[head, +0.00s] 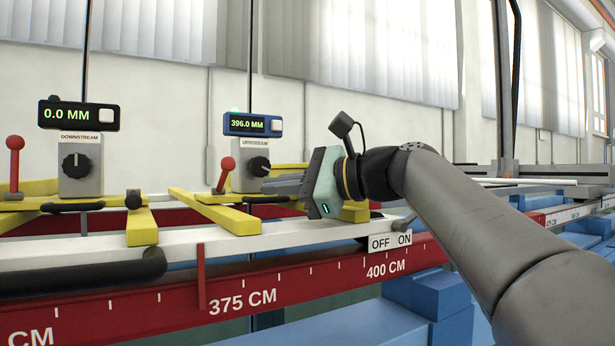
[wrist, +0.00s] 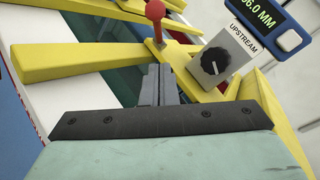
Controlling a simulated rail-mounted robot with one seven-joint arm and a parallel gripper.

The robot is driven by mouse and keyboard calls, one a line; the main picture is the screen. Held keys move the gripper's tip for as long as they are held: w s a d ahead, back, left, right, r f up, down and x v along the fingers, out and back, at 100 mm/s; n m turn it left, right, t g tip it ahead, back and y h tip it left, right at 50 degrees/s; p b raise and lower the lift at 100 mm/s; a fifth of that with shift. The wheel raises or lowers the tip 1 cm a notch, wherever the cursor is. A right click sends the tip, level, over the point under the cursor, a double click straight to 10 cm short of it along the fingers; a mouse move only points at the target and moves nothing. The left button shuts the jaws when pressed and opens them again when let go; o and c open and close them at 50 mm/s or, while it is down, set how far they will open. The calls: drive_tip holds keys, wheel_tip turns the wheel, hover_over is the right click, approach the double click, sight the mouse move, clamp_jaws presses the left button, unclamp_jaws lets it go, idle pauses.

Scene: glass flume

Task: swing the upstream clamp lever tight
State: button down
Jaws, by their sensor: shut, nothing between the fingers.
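The upstream clamp lever (head: 227,164) is a short red stick with a round red ball on top. It stands nearly upright, leaning slightly right, on the yellow upstream carriage (head: 216,213). In the wrist view its red ball (wrist: 155,10) shows at the top, just beyond my fingertips. My gripper (head: 268,186) is shut and empty, pointing left toward the lever, to the right of it in the head view.
The upstream gauge post with a black knob (head: 259,166) and a 396.0 MM display (head: 252,124) stands close behind my fingers. Another red lever (head: 15,146) stands by the downstream post (head: 80,168) at left. A white rail (head: 290,236) and an OFF/ON switch plate (head: 390,242) lie in front.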

sight(224, 179)
drive_tip(key=shift+a+r+p, duration=0.25)
drive_tip(key=shift+a, duration=0.6)
drive_tip(key=shift+a+r+p, duration=0.2)
drive_tip(key=shift+a+r, duration=0.1)
drive_tip(key=shift+a, duration=0.5)
drive_tip(key=shift+a+r+p, duration=0.25)
drive_tip(key=shift+a, duration=0.6)
